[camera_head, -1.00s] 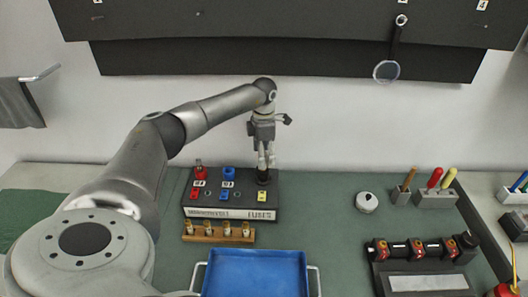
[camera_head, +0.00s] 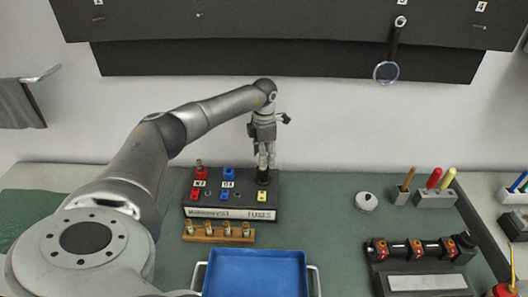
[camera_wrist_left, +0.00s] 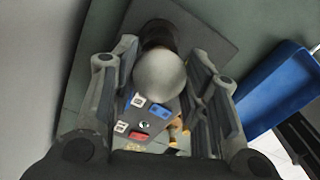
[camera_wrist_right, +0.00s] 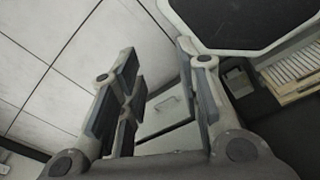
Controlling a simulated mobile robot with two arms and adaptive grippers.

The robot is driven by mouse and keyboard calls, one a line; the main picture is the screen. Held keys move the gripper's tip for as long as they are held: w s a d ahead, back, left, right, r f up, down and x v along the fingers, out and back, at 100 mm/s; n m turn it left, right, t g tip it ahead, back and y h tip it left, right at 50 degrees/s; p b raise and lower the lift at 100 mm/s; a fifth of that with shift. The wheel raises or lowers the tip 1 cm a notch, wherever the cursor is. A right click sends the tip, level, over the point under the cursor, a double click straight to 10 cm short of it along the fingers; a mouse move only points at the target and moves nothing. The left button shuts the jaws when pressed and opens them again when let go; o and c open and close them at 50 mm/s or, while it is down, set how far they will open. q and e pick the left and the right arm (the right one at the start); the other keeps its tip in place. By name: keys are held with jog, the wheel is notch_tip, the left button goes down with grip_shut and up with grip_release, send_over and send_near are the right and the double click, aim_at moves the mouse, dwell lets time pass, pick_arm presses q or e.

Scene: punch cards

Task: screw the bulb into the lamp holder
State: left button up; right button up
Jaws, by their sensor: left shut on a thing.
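The round whitish bulb (camera_wrist_left: 160,76) sits between the fingers of my left gripper in the left wrist view. The dark lamp holder (camera_wrist_left: 157,35) is right behind the bulb, in line with it. In the head view my left gripper (camera_head: 264,163) points straight down over the black holder (camera_head: 263,178) at the back right of the black panel box (camera_head: 230,199). The gripper is shut on the bulb. The fingers hide the bulb in the head view, and how deep its base sits cannot be seen. My right gripper (camera_wrist_right: 155,75) is open and empty, away from the box.
A wooden rack (camera_head: 218,235) with several small fuses stands before the box, and a blue tray (camera_head: 254,275) lies nearer. A white round dial (camera_head: 367,202), tool blocks (camera_head: 435,198) and a black fixture (camera_head: 420,265) stand to the right.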

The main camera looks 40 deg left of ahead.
pick_arm(q)
jog(key=shift+a+m+b, duration=0.1)
jog(key=shift+m+b, duration=0.3)
jog(key=shift+m, duration=1.5)
jog(key=m+b, duration=0.1)
jog(key=m, duration=0.2)
jog(key=shift+s+m, duration=0.15)
jog(key=shift+m, duration=0.15)
jog(key=shift+m+b, duration=0.5)
jog(key=shift+m, duration=1.6)
jog(key=shift+m+b, duration=0.5)
jog(key=shift+m, duration=1.6)
jog(key=shift+c, duration=0.2)
